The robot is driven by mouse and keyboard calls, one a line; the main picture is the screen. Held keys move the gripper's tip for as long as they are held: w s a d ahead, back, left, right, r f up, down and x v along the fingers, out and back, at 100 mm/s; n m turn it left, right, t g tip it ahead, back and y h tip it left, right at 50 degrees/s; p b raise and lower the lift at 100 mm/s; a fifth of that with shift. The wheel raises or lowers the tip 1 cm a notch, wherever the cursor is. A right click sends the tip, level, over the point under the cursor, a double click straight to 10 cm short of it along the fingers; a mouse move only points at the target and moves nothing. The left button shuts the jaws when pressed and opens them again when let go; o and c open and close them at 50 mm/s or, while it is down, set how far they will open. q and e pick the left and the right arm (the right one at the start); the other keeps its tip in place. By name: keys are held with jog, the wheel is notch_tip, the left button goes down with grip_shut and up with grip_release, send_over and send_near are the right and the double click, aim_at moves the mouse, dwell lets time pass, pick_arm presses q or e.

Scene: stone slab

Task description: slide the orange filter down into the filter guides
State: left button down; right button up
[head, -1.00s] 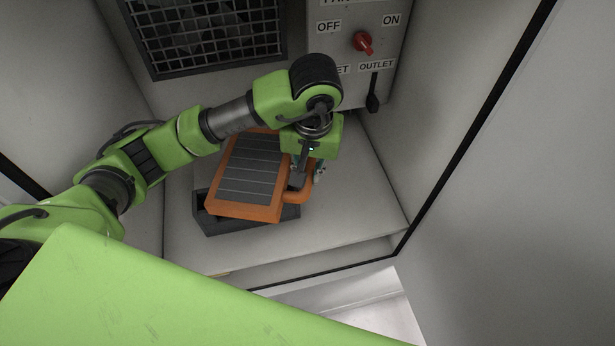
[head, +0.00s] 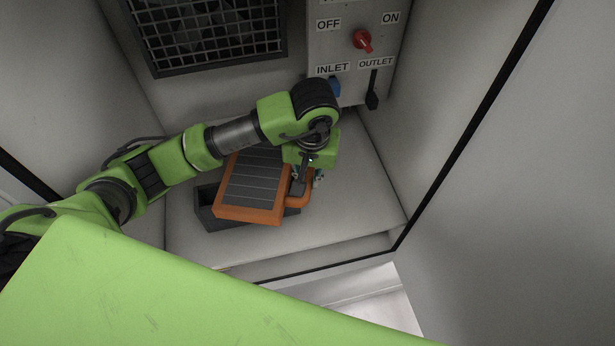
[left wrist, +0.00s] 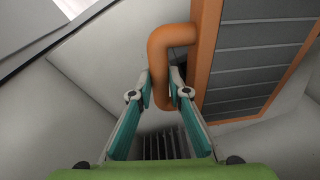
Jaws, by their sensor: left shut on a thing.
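The orange filter (head: 252,190) has an orange frame and a dark grey slatted face. It is tilted, above a dark grey open-topped box (head: 206,217) on the cabinet floor. I cannot tell whether this box holds the filter guides, or whether the filter touches it. My left gripper (head: 303,180) is shut on the filter's orange handle at its right side. In the left wrist view, the teal fingers (left wrist: 160,92) sit on either side of the orange handle (left wrist: 160,50); the filter (left wrist: 258,55) is at the upper right. My right gripper is not in view.
A control panel (head: 345,45) with a red knob (head: 362,41), a blue lever (head: 335,87) and a black lever (head: 373,92) is on the back wall. A black-framed grille (head: 208,35) is left of it. Pale cabinet walls stand on both sides; floor right of the filter is clear.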

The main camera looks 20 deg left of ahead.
pick_arm(q)
jog(key=c, duration=1.9)
grip_release()
jog(key=shift+r+p, duration=0.2)
jog(key=shift+p, duration=0.15)
jog(key=shift+s+d+r+b, duration=0.2)
jog(key=shift+r+b, duration=0.1)
jog(key=shift+r, duration=1.75)
jog(key=shift+s+d+r+b, duration=0.15)
jog(key=shift+s+r+b, duration=0.15)
jog(key=shift+r, duration=1.75)
jog(key=shift+s+d+r+b, duration=0.15)
jog(key=shift+r+b, duration=0.2)
jog(key=shift+r, duration=1.7)
